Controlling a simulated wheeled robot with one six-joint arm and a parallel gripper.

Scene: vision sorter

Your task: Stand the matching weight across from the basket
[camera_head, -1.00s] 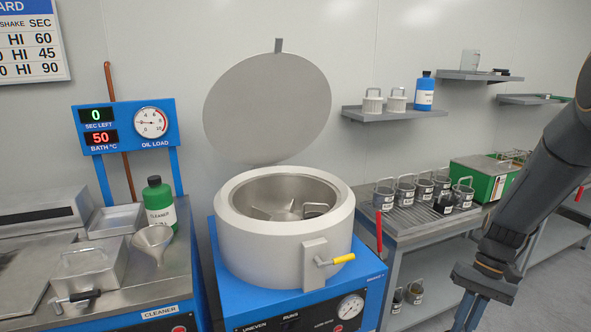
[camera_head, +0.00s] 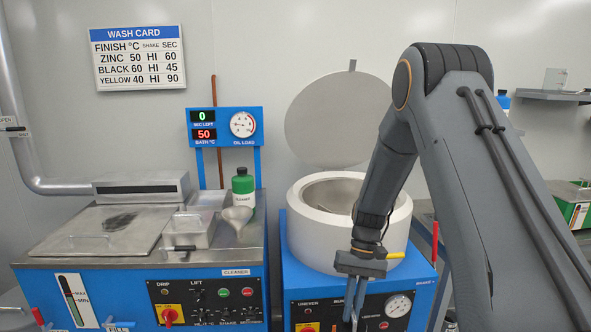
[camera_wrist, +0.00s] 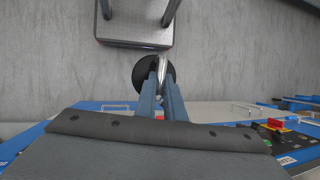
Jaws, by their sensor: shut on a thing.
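My gripper (camera_head: 350,314) points down in front of the spinner's blue cabinet, with its fingertips near the bottom edge of the head view. In the wrist view its fingers (camera_wrist: 161,88) are shut on the bright metal handle of a dark round thing (camera_wrist: 146,70). I cannot tell whether this is a weight or a basket. The white spinner drum (camera_head: 309,225) stands open with its round lid (camera_head: 335,115) raised. My arm hides part of its mouth, and no basket shows inside it now. The shelf and side table behind my arm are mostly hidden.
The washer (camera_head: 110,268) stands to the left, with a funnel (camera_head: 237,222) and a green cleaner bottle (camera_head: 243,190) on top. A yellow-handled latch (camera_head: 395,256) sticks out on the drum's front.

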